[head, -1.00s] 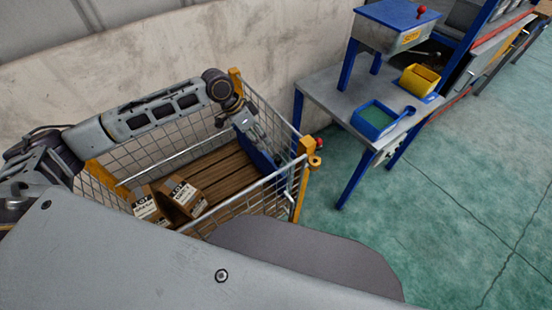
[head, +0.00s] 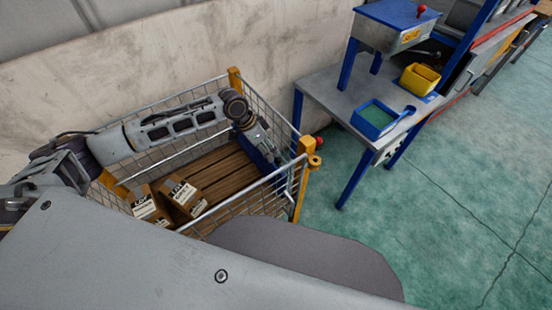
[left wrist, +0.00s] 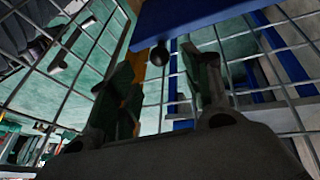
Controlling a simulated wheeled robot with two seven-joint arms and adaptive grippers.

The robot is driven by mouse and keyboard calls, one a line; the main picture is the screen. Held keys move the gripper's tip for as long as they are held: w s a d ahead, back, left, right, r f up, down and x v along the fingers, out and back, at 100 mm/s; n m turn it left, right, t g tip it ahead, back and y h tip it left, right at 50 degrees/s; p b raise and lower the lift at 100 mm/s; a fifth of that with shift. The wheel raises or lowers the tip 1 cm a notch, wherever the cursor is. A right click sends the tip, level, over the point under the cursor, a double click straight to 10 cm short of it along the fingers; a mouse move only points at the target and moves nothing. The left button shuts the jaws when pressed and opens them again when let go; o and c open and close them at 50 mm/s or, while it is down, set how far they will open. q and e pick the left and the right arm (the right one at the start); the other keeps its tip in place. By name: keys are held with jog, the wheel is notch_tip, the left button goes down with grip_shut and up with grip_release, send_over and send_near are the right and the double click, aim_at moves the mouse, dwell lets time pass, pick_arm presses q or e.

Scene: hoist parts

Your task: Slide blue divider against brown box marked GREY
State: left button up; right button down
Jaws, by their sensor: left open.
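The blue divider (head: 257,159) stands inside the wire cage at its right end, partly hidden by my left gripper (head: 273,155). In the left wrist view, a blue panel (left wrist: 190,18), which looks like the divider, crosses the top. The left gripper also shows there (left wrist: 160,75), its two fingers apart with nothing held between them. I cannot tell whether it touches the divider. Two brown boxes with white labels, a left one (head: 146,203) and a right one (head: 180,194), sit at the cage's near left. Their label words are too small to read for GREY. My right gripper is out of view.
The cage has wire mesh walls and yellow corner posts (head: 302,185) around a slatted wooden floor (head: 222,172). The floor between boxes and divider is clear. A workbench (head: 335,98) with a blue bin (head: 374,120) and a yellow bin (head: 420,78) stands to the right.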

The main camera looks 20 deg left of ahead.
aim_at(276, 159)
pick_arm(q)
jog(key=x, duration=0.4)
jog(key=shift+d+f, duration=0.1)
jog(key=shift+f, duration=0.15)
jog(key=shift+d+f, duration=0.3)
jog(key=shift+f, duration=0.35)
jog(key=shift+w+d+f, duration=0.1)
jog(key=shift+f, duration=0.15)
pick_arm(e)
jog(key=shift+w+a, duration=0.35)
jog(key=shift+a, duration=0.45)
